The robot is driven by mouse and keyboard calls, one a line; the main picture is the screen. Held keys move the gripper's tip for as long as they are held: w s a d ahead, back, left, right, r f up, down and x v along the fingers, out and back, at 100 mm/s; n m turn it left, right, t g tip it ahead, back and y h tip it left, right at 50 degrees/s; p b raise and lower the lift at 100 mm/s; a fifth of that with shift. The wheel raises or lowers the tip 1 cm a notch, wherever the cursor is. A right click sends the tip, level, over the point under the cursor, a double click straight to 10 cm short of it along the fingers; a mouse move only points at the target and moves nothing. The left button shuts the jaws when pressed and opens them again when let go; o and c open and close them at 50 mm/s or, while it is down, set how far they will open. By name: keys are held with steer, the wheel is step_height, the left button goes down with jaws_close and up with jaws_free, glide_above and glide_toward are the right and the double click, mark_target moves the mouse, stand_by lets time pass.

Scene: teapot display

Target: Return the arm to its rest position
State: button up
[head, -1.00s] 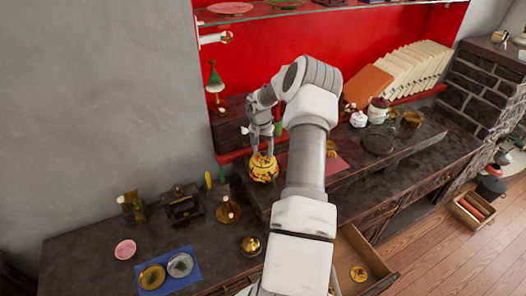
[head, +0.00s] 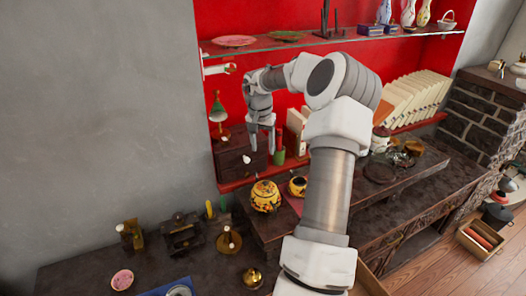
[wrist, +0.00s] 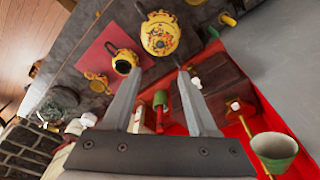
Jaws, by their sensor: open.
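My gripper (head: 261,150) is open and empty, raised in front of the red back wall. It hangs above and behind the yellow patterned teapot (head: 265,196), apart from it. The teapot stands upright on the dark raised shelf. In the wrist view my open gripper (wrist: 159,73) has its fingers spread, with the teapot (wrist: 160,38) beyond the tips. My arm reaches up from the bottom of the head view and bends left at the top.
A small yellow and black pot (head: 297,186) stands right of the teapot on a red mat. A glass shelf (head: 330,38) runs above.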

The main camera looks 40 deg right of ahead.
stand_by(0.5)
steer(key=w+a+r+n+t+h+b, duration=0.1)
steer(key=w+a+r+n+t+h, duration=0.15)
steer(key=w+r+h, duration=0.4)
steer(key=w+a+r+n+t+h, duration=0.1)
steer(key=w+a+r+t, duration=0.25)
steer(key=r, duration=0.55)
steer(key=a+r+n+t+y+b, duration=0.1)
steer(key=a+r+n+t+y, duration=0.3)
steer(key=a, duration=0.6)
steer(key=a+r+n+t+y, duration=0.25)
steer(key=a+r, duration=0.35)
steer(key=a, duration=0.4)
steer(key=s+a+f+n+g+y+b, duration=0.1)
steer(key=s+a+f+n+g+y, duration=0.15)
steer(key=s+a, duration=0.45)
steer(key=s+a+f+n+g+y, duration=0.1)
steer(key=s+a+f, duration=0.3)
steer(key=s, duration=0.6)
steer(key=s+a+f+g, duration=0.1)
steer(key=s+f+g, duration=0.1)
steer(key=s, duration=0.6)
steer(key=s+f+g, duration=0.2)
steer(key=s+f, duration=0.3)
steer(key=s, duration=0.3)
steer(key=shift+a+m+h+b, duration=0.35)
steer(key=shift+m+h, duration=0.1)
